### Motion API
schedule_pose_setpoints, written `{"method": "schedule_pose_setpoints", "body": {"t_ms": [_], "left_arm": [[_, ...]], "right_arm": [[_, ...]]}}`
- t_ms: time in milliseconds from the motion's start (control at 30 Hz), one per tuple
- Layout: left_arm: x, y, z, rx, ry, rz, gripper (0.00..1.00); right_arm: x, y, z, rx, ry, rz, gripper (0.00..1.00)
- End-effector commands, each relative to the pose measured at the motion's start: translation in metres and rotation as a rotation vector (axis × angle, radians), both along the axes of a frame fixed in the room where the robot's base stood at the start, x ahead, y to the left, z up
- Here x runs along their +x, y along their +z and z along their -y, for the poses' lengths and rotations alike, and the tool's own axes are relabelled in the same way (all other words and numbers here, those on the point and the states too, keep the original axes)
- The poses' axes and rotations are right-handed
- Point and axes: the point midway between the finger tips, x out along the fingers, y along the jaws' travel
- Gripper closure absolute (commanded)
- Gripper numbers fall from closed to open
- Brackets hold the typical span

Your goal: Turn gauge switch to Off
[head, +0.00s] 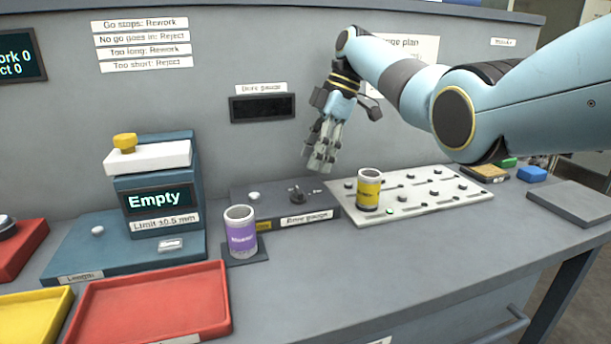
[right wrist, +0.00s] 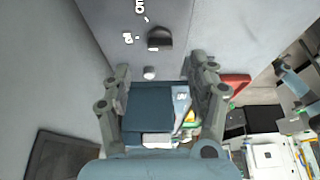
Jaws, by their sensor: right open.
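The gauge switch (head: 297,193) is a small dark knob on the low grey bore gauge box (head: 240,207), right of a white button (head: 253,195). In the right wrist view the switch (right wrist: 159,40) shows near the top, with small "On" and "Off" marks beside it; I cannot tell which mark it points to. My right gripper (head: 319,160) hangs fingers down above and slightly right of the switch, apart from it. In the right wrist view its fingers (right wrist: 160,80) are spread with nothing gripped. My left gripper is not in view.
A purple can (head: 241,235) stands in front of the box. A yellow can (head: 368,190) stands on the white slotted plate (head: 420,205) to the right. The blue length gauge (head: 150,200) is left; its screen reads "Empty". The bore gauge display (head: 262,107) is dark. Front right table is clear.

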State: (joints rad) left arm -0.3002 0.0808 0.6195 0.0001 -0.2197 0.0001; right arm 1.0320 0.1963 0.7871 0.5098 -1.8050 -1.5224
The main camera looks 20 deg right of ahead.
Motion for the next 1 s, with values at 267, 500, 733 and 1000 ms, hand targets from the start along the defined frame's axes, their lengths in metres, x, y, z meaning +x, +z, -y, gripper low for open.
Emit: {"method": "schedule_pose_setpoints", "body": {"t_ms": [267, 500, 733, 1000], "left_arm": [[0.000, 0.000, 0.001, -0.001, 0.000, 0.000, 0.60], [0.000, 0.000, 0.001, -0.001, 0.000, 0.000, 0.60], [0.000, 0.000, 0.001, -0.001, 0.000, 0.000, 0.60], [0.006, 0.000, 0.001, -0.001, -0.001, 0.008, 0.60]], "right_arm": [[-0.001, 0.041, 0.017, 0.000, 0.000, 0.001, 0.40], [-0.002, 0.046, 0.018, 0.001, 0.000, 0.000, 0.40], [-0.002, 0.046, 0.018, 0.000, 0.000, 0.000, 0.40], [-0.002, 0.045, 0.018, 0.000, 0.000, 0.000, 0.40]]}}
